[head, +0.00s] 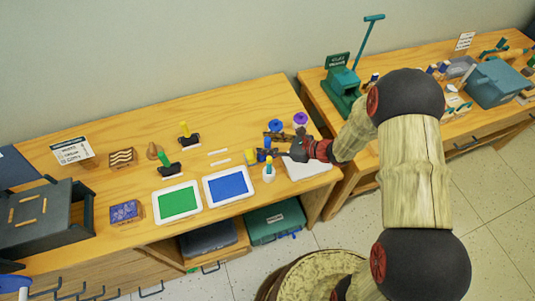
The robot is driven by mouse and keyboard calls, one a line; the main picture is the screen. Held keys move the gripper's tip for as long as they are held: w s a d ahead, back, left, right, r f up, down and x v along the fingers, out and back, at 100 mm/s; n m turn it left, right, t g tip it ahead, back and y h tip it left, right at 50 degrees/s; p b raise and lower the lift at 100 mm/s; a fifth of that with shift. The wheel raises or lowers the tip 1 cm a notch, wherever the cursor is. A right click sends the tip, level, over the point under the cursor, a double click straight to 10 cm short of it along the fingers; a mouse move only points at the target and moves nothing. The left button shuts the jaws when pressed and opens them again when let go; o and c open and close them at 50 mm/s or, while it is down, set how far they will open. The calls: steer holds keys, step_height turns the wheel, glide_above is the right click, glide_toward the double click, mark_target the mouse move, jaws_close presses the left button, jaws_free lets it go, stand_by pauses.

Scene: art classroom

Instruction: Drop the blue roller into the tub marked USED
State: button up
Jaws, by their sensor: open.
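A small item with a blue upright part and dark base, seemingly the blue roller (264,153), stands on the left wooden table (235,110), right of centre. My gripper (271,145) is open at the table's right part, fingers pointing left toward it. The fingers partly cover that spot, and I cannot tell whether they touch it. A teal tub (273,220) with a pale label sits low under the table's front. A dark grey-blue tub (207,239) sits left of it. I cannot read a USED mark on either.
Green-handled (167,166) and yellow-handled (188,134) rollers stand to the left. A green-inked tray (178,201) and a blue-inked tray (228,187) lie in front. A small bottle (268,173), blue pot (276,125) and purple pot (301,118) crowd my gripper. A green press (342,85) stands right.

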steer(key=c, duration=0.3)
jaws_close()
stand_by(0.8)
